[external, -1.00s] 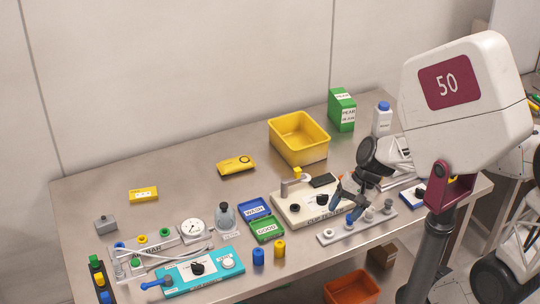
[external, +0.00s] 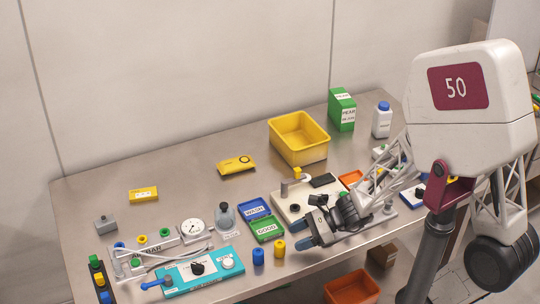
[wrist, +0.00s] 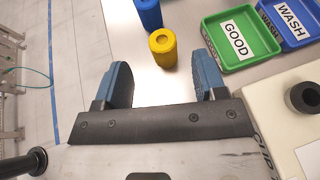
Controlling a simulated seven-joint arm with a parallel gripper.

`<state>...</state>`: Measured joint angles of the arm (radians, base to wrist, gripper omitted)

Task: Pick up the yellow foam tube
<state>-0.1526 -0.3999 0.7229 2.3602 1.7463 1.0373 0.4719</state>
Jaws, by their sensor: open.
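The yellow foam tube (external: 279,248) stands upright near the front edge of the table, just right of a blue tube (external: 258,256). In the wrist view the yellow tube (wrist: 163,47) shows its round open top beyond the fingertips, between their lines. The blue tube (wrist: 148,14) stands just past it. My gripper (external: 303,236) is open and empty, to the right of the yellow tube and apart from it. Its two blue-grey fingers also show in the wrist view (wrist: 162,77).
A green GOOD tray (external: 267,229) and a blue WASH tray (external: 255,208) lie behind the tubes. A cream tester box (external: 284,207) stands beside my gripper. A teal panel (external: 204,271) lies left. The table's front edge is close, with an orange bin (external: 351,288) below.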

